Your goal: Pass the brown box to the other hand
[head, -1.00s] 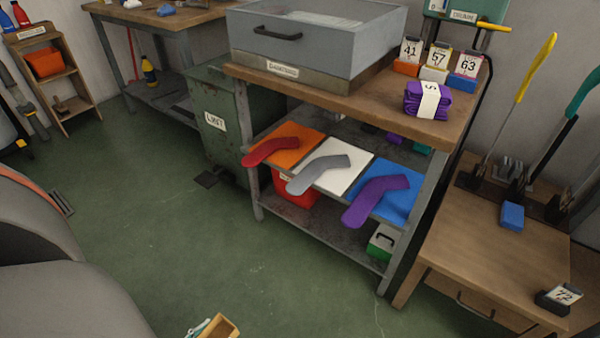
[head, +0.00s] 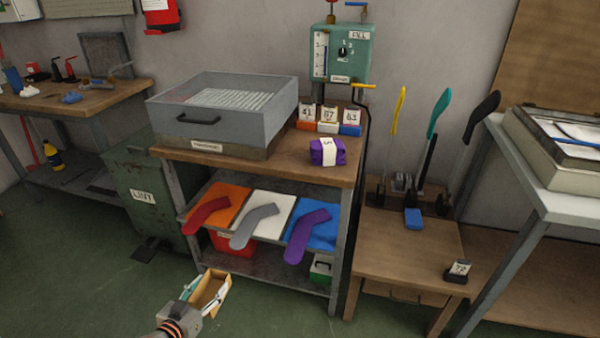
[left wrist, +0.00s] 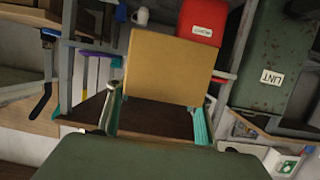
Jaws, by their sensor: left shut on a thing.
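The brown box (head: 213,297) is an open-topped, tan cardboard-coloured box near the bottom of the head view, in front of the workbench. My left gripper (head: 197,290) is shut on it and holds it up in the air. In the left wrist view, a flat tan side of the box (left wrist: 160,68) fills the space between the two fingers of my left gripper (left wrist: 157,118). The inside of the box looks empty, though it is small in the picture. My right gripper is in neither view.
A workbench (head: 270,172) with a grey bin (head: 225,125), purple bundle (head: 326,152) and sock boards stands beyond the box. A green LINT bin (head: 145,190) is to its left, a low wooden table (head: 405,245) to its right. Green floor (head: 80,290) is open at front left.

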